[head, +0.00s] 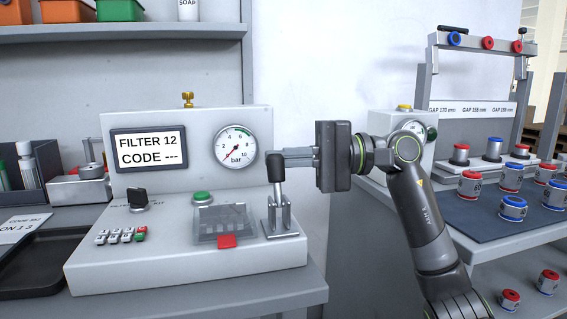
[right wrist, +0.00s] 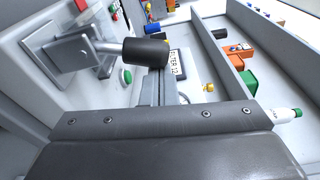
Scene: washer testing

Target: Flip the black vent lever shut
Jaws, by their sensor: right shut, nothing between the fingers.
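The vent lever has a black grip (head: 274,167) on a metal rod and stands upright in its metal bracket (head: 280,216), at the right end of the test console (head: 90,268). In the right wrist view the black grip (right wrist: 146,52) lies across the tips of my fingers. My right gripper (head: 286,157) comes in from the right, shut and empty, with its fingertips right beside the upper part of the grip. I cannot tell whether they touch it. My left gripper is not in view.
The console carries a pressure gauge (head: 236,146), a display (head: 149,149), a green button (head: 202,197), a black knob (head: 139,198), a keypad and a clear cover with a red tab (head: 227,241). A black tray (head: 35,268) lies left. Several cans stand on the right bench.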

